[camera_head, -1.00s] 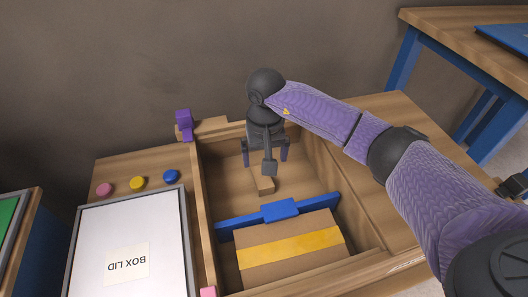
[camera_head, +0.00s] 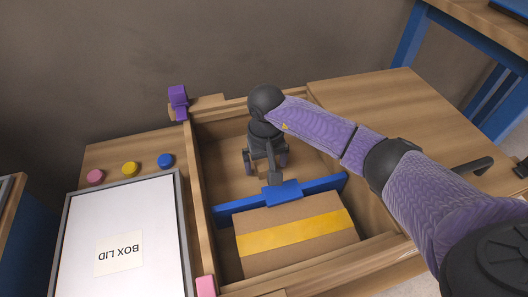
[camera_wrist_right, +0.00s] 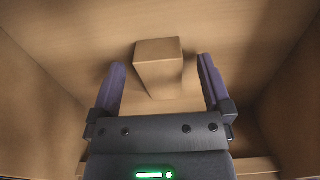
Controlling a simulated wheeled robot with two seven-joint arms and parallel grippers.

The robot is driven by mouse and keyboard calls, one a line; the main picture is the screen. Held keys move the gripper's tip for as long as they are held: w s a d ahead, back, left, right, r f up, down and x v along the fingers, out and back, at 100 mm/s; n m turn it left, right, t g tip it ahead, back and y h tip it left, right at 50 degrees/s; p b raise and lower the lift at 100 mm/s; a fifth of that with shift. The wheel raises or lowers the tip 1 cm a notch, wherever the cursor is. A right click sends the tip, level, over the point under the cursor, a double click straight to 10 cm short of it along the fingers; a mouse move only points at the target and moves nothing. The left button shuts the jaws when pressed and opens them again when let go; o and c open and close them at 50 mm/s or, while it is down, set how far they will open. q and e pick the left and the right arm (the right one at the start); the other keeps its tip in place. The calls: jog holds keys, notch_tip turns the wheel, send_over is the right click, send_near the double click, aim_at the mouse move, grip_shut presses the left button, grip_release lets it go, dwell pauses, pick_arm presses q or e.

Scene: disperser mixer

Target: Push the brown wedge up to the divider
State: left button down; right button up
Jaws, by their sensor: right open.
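The brown wedge (camera_wrist_right: 158,68) shows in the right wrist view as a plain brown block on the drawer floor. It sits between and slightly beyond the two fingertips, with a gap on each side. In the head view it is hidden behind my gripper and the divider. The blue divider (camera_head: 325,186) crosses the drawer, with a raised blue block at its middle. My right gripper (camera_head: 266,166) is open, pointing down inside the drawer just behind the divider; its fingers also show in the wrist view (camera_wrist_right: 160,75). Whether the wedge touches the divider cannot be seen. My left gripper is out of view.
A cardboard box (camera_head: 265,217) with yellow tape fills the drawer's near part. Wooden drawer walls (camera_head: 199,210) surround the gripper. A white box lid (camera_head: 120,215) lies at left, with pink, yellow and blue buttons (camera_head: 165,160) behind it. A purple clamp (camera_head: 178,97) stands at the back-left corner.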

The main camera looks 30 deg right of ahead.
jog(key=shift+f, duration=0.45)
